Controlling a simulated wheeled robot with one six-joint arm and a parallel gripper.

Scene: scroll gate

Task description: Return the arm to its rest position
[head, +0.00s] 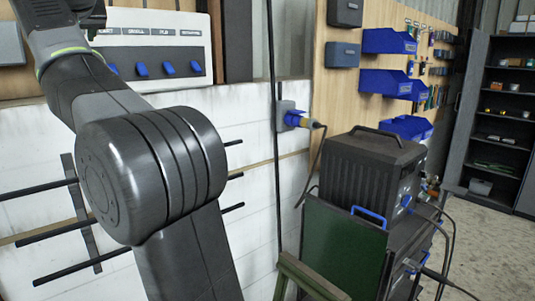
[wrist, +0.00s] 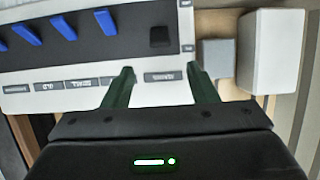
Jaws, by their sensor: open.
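My gripper (wrist: 162,76) is in the wrist view, with its two dark green fingers spread apart and nothing between them. Whether the fingertips touch the panel cannot be told. My arm (head: 150,165) rises through the left of the head view and bends up toward the top left corner. The gripper itself does not show clearly in the head view.
The white switch panel (head: 205,32) has several blue levers (head: 141,69). A white box (wrist: 272,50) and a grey box (wrist: 217,56) sit beside it. Black rods (head: 65,235) stick out from the white wall. A black machine (head: 368,175) stands right; open floor (head: 490,240) lies beyond.

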